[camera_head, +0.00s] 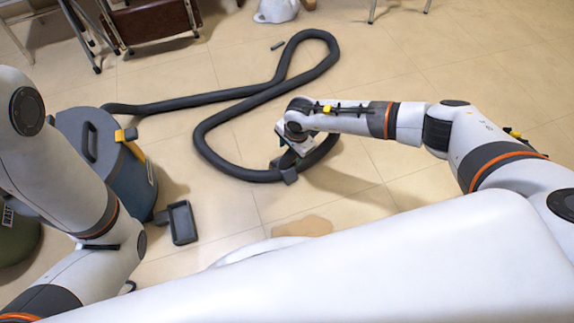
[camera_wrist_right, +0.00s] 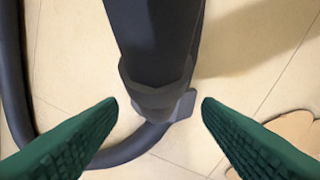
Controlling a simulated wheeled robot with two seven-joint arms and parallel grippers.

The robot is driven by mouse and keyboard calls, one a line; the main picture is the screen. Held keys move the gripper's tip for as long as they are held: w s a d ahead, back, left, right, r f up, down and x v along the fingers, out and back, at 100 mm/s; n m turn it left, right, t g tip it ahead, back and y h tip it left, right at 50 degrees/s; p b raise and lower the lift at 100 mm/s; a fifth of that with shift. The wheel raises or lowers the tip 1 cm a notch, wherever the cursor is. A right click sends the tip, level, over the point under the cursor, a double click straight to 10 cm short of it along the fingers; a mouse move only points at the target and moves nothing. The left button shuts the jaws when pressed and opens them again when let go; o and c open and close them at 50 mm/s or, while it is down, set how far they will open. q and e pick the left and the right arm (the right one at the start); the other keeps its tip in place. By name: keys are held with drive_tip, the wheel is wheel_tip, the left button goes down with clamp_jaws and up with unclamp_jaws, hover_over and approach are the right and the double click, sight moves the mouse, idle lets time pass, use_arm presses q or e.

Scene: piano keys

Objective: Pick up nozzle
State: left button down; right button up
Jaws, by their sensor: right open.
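The nozzle is the dark grey end piece of a black hose and lies on the tiled floor; its tip (camera_head: 289,175) shows just below my right gripper (camera_head: 286,158) in the head view, which hides the rest. In the right wrist view the nozzle (camera_wrist_right: 155,50) comes down from the top, with a collar and a small flat flange at its lower end. My right gripper (camera_wrist_right: 160,103) is open, its green ridged fingers to either side of the nozzle's lower end with gaps. I cannot tell the height between them. My left gripper is out of view.
The black hose (camera_head: 325,65) loops over the floor from a blue-grey vacuum canister (camera_head: 135,180) at left. A dark tray-like piece (camera_head: 182,222) lies beside it. A brown spill (camera_head: 302,226) is nearer me. Chair legs stand at the back. Floor at right is clear.

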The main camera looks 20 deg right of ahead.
sight(290, 153)
drive_tip(key=f, duration=0.1)
drive_tip(key=f+b, duration=0.2)
drive_tip(key=shift+w+a, duration=0.2)
drive_tip(key=shift+w, duration=0.05)
drive_tip(key=shift+w+f+b, duration=0.1)
drive_tip(key=shift+f+b, duration=0.25)
drive_tip(key=shift+f, duration=0.05)
drive_tip(key=c, duration=1.2)
